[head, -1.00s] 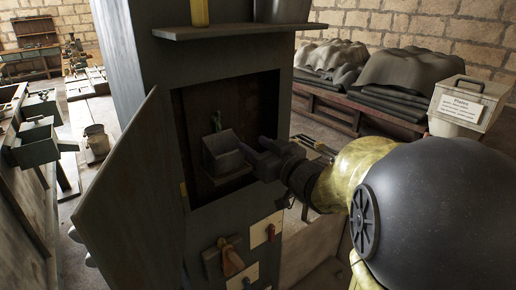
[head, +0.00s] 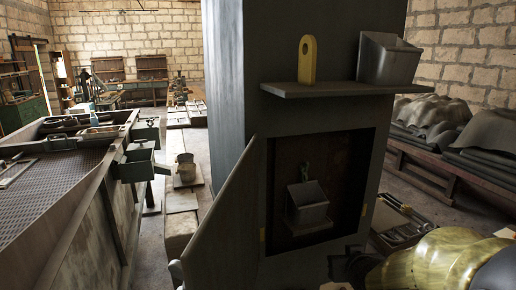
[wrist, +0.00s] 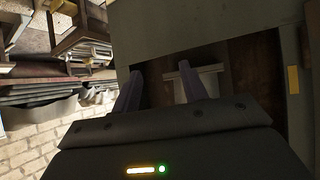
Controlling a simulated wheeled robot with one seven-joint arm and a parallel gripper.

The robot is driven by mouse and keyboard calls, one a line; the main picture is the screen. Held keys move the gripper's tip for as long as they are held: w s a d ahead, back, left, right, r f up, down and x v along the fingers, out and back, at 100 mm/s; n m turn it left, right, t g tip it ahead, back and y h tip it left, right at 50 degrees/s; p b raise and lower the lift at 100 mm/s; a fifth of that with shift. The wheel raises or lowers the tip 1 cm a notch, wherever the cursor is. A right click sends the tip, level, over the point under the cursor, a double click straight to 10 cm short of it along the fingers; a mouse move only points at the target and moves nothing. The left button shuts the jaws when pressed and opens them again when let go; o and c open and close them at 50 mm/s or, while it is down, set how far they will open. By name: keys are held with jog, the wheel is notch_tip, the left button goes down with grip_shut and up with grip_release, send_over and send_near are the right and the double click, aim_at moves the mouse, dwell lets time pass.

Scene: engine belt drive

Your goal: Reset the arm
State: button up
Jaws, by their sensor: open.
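My gripper (wrist: 158,84) shows in the wrist view as two separated purple-grey fingers with nothing between them. The fingers point toward the dark opening of the grey cabinet (head: 300,110). In the head view my arm is at the lower right corner, and the fingertips cannot be made out there. Inside the opening a small grey metal bin (head: 308,205) stands on a little ledge, apart from my arm. The cabinet's door (head: 222,222) hangs open to the left.
A shelf (head: 330,89) above the opening holds a yellow piece with a hole (head: 306,62) and a metal container (head: 388,60). A long workbench (head: 60,190) stands at left. Covered heaps (head: 430,120) lie on a rack at right. A floor strip between bench and cabinet is partly clear.

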jog(key=s+a+f+g, duration=0.2)
jog(key=s+f+g, duration=0.2)
jog(key=s+f, duration=0.1)
jog(key=s+a+f+g, duration=0.3)
jog(key=s+f+g, duration=0.1)
jog(key=s, duration=0.4)
jog(key=shift+s+a+f+y, duration=0.25)
jog(key=shift+a+f+y, duration=0.05)
jog(key=shift+f, duration=0.2)
jog(key=shift+o, duration=0.5)
